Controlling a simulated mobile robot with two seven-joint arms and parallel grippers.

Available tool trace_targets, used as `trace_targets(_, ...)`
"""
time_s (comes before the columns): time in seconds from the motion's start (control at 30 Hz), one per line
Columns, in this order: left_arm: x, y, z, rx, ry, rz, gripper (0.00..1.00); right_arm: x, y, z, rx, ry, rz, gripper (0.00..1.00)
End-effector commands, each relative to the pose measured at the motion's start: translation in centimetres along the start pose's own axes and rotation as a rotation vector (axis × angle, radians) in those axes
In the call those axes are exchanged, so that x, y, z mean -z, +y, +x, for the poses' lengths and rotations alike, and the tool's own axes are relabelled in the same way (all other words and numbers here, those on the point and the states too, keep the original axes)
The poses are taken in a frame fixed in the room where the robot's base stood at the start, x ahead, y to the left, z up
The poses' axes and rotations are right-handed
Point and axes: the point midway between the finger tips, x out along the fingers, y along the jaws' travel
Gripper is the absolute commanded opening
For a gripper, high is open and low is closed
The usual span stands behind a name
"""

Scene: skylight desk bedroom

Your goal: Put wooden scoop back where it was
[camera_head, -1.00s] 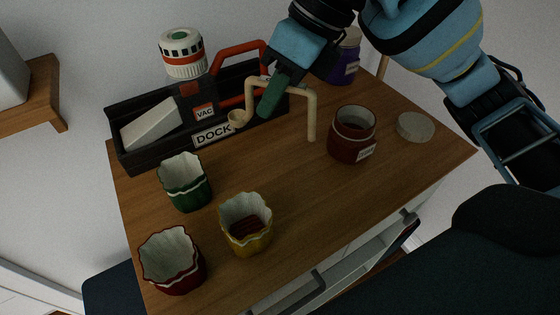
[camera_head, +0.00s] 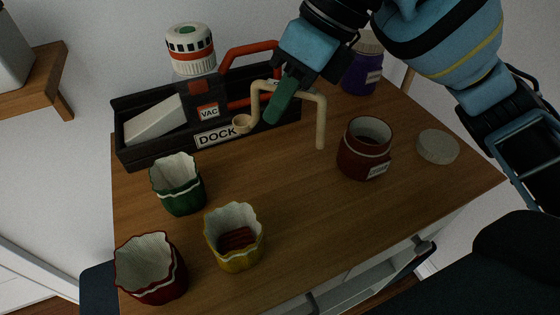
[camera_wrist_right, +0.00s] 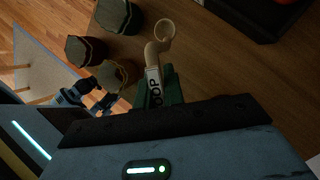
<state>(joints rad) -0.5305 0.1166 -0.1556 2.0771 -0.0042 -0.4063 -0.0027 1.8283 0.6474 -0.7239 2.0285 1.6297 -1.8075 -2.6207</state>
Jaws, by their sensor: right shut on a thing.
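The wooden scoop (camera_head: 322,115) is pale, with a small round bowl at its left end and a bent handle that arches up, across and down on the right. My right gripper (camera_head: 280,103) is shut on its handle, with green fingers. Its bowl stands in front of the dock's front wall; I cannot tell whether they touch. In the right wrist view the scoop (camera_wrist_right: 164,31) lies between the green fingers, with a partly hidden label. A small blue and black part, seemingly my left gripper (camera_wrist_right: 103,101), shows at lower left; its jaws are unclear.
The black dock (camera_head: 285,136) holds a white wedge (camera_head: 153,123) and a red-handled vac (camera_head: 190,50). An open dark red jar (camera_head: 350,164) stands right, by a round lid (camera_head: 437,147). A purple jar (camera_head: 361,76) stands behind. Green (camera_head: 181,196), yellow (camera_head: 236,260) and red (camera_head: 155,286) cups stand front left.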

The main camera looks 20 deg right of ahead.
Motion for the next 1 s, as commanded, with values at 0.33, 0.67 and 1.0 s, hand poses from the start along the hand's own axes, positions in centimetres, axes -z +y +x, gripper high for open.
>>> trace_targets(0.33,-0.6,-0.1,0.7,0.001,-0.007,0.002,0.36,1.9,-1.1,4.4,0.0,0.002,0.001,0.0)
trace_targets(0.67,-0.7,-0.3,0.9,0.0,-0.006,0.01,0.36,2.6,-1.4,5.8,-0.001,0.004,0.001,0.0)
trace_targets(1.0,-0.8,-0.4,1.2,0.001,-0.006,0.013,0.36,3.4,-1.9,7.8,0.0,0.001,0.0,0.0)
